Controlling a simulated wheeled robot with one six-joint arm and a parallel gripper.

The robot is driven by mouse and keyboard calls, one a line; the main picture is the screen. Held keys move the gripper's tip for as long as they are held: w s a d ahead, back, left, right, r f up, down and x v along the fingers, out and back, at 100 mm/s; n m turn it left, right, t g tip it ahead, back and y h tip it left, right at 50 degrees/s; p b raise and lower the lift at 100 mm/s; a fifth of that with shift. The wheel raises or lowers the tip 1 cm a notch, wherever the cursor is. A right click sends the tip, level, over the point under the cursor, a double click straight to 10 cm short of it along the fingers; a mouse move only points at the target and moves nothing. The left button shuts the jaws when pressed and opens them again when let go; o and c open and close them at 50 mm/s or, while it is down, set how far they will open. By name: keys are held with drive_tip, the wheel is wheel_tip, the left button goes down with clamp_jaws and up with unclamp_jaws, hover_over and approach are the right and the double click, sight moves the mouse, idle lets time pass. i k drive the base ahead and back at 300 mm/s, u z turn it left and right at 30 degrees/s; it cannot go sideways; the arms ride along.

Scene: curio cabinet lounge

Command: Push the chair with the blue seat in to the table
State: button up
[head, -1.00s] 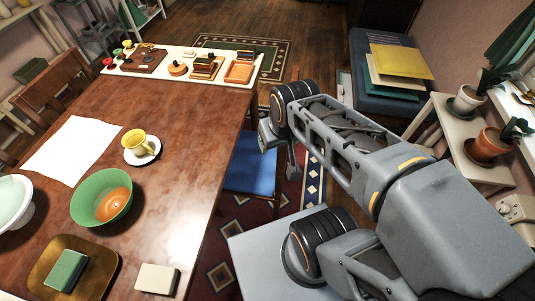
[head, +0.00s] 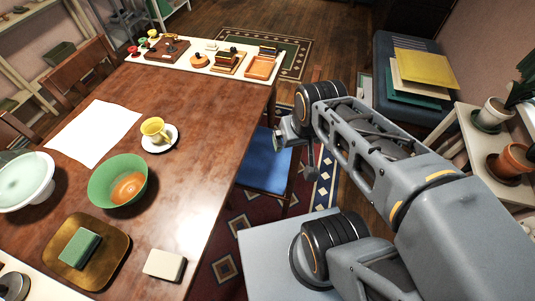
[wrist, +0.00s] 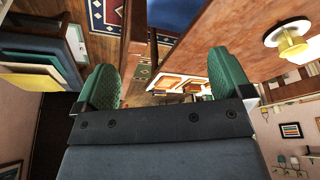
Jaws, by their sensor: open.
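The chair with the blue seat (head: 264,165) stands at the right long side of the brown wooden table (head: 205,130). Part of its seat is under the tabletop edge and part sticks out over the rug. My arm hides much of its back. My gripper is over the chair's outer side in the head view, its fingers mostly hidden by the wrist. In the wrist view my gripper (wrist: 165,65) is open, with green pads apart and nothing held between them. The blue seat (wrist: 175,12) and a dark wooden chair part (wrist: 136,35) show beyond the fingers; contact cannot be told.
A blue bench (head: 390,62) with papers and a plant stand (head: 463,125) are at the right. Patterned rug lies below the chair.

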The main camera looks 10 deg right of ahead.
sight(263, 172)
drive_tip(key=u, duration=0.05)
drive_tip(key=k, duration=0.45)
drive_tip(key=z, duration=0.9)
drive_tip(key=i, duration=0.7)
drive_tip(key=u, duration=0.45)
